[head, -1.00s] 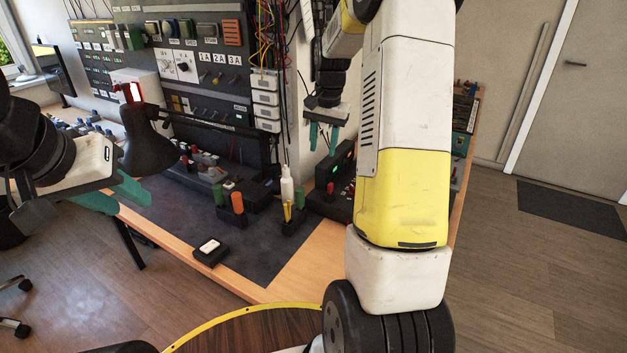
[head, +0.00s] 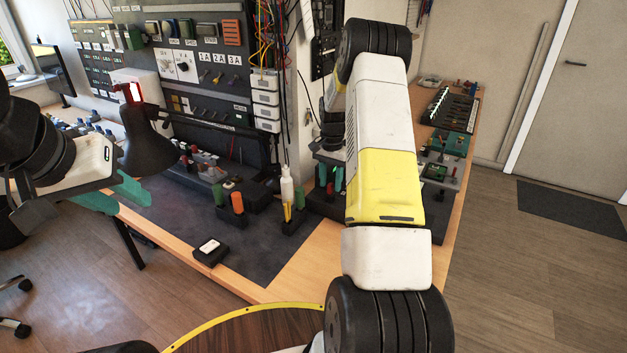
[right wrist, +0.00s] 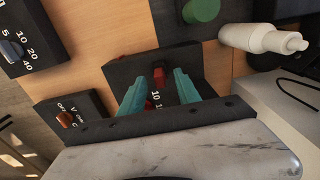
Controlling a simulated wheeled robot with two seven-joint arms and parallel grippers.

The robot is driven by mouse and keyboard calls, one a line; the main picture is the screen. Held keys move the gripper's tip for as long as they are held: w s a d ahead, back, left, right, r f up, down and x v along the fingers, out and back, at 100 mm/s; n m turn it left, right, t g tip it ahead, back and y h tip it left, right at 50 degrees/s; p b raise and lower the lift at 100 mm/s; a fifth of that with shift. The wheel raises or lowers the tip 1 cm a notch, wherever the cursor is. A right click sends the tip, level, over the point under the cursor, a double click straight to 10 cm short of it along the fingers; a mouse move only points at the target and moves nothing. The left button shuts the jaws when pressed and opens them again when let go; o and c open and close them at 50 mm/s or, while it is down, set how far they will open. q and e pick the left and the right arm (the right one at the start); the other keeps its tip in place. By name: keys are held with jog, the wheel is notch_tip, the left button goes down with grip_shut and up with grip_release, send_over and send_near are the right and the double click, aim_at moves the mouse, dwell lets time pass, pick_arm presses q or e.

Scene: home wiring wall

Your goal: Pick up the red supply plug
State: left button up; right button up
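The red supply plug (head: 330,190) stands in a dark block on the bench, partly hidden by my right arm. In the right wrist view, a red plug-like piece (right wrist: 158,78) shows between the fingers. My right gripper (head: 330,176) is lowered over it with teal fingers apart, one on either side. In the right wrist view, the right gripper (right wrist: 158,90) shows gaps between its fingers and the red piece. My left gripper (head: 118,196) is open and empty at the left, beyond the bench's front edge.
The dark mat (head: 170,215) is mostly clear.

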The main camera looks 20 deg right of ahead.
jog(key=shift+f, duration=0.85)
grip_shut()
jog(key=shift+r, duration=0.1)
